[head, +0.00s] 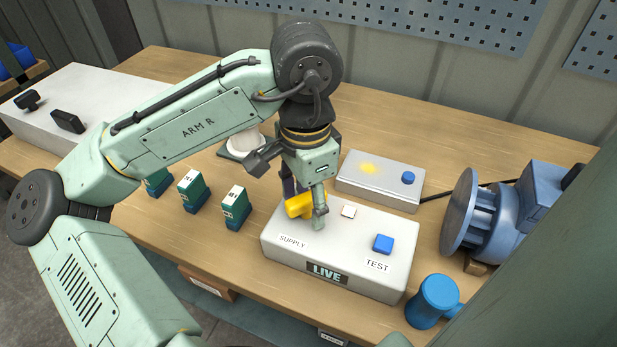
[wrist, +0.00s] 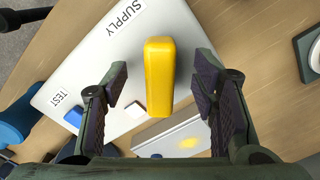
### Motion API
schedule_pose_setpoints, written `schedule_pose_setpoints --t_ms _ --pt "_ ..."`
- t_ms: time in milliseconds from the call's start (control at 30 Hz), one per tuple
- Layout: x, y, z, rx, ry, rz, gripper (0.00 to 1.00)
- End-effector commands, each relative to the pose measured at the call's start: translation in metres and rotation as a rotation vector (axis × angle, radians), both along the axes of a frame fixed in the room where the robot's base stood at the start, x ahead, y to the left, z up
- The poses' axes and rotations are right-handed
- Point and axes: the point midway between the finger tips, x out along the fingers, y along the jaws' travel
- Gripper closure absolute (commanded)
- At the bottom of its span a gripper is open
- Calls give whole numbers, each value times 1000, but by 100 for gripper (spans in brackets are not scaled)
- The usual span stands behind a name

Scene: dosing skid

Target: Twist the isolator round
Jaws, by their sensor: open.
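The isolator is a yellow bar-shaped handle (head: 298,206) on top of the white box (head: 281,251), at the end marked SUPPLY. In the wrist view the yellow handle (wrist: 159,76) stands between the two fingers of my gripper (wrist: 157,92), with a gap on each side. My gripper (head: 304,203) is open and down over the handle in the head view, its near finger hiding part of it. A blue square button (head: 383,244) marked TEST and a small white square (head: 348,211) are also on the box. A dark panel on its front reads LIVE (head: 327,272).
A grey box with a blue knob and a lit yellow patch (head: 380,190) stands behind the white box. A blue motor-like unit (head: 490,225) and a blue mug-shaped part (head: 432,301) are to the right. Several green blocks (head: 234,209) stand left on the wooden bench.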

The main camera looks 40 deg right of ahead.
Motion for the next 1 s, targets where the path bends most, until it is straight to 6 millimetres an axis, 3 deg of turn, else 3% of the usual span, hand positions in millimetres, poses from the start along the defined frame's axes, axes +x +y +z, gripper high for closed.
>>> schedule_pose_setpoints --t_ms 167,733,1000 --pt "0 0 5 0 -2 0 47" --pt "1 0 62 1 -2 2 47" --pt "0 0 70 0 0 0 47"
